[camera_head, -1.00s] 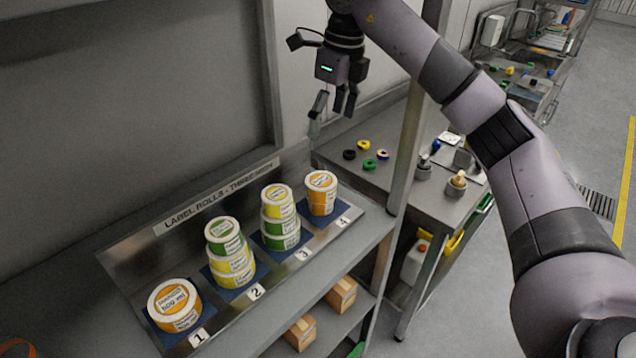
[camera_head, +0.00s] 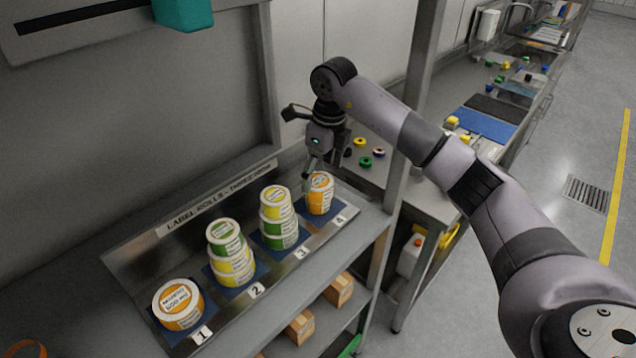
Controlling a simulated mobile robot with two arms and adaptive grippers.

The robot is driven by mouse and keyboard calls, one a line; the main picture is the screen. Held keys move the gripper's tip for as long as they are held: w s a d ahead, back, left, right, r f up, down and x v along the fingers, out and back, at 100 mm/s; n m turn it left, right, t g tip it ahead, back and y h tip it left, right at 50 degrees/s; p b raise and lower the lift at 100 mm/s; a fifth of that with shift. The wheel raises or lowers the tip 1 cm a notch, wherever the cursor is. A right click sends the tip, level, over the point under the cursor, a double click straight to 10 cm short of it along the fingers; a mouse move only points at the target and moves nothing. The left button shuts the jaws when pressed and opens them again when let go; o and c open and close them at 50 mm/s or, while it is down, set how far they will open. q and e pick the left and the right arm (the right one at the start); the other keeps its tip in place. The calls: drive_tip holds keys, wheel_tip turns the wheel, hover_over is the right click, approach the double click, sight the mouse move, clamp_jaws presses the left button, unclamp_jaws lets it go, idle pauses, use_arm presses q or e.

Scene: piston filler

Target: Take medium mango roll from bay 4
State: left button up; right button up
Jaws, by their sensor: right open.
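Bay 4 holds a short stack of orange-banded rolls with white labels (camera_head: 320,196), on a blue pad above the number 4. My right gripper (camera_head: 314,176) points down just above and at the back left of that stack. Its fingers are apart, with nothing seen between them. One finger overlaps the stack's upper left edge in the picture; I cannot tell whether they touch. The label text there is too small to read. My left gripper is not in view.
Bay 3 holds a yellow and green stack (camera_head: 278,218), close to the gripper's left. Bay 2 holds another stack (camera_head: 230,252), and bay 1 a wide orange roll (camera_head: 178,304). A steel post (camera_head: 398,170) stands right of bay 4.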

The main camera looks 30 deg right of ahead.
sight(318, 180)
drive_tip(key=shift+w+a+f+p, duration=0.15)
drive_tip(key=shift+f+p, duration=0.15)
drive_tip(key=shift+f, duration=0.6)
drive_tip(key=shift+w+f+p, duration=0.15)
drive_tip(key=shift+f+p, duration=0.1)
drive_tip(key=shift+f, duration=0.65)
drive_tip(key=shift+c, duration=0.6)
drive_tip(key=c, duration=1.3)
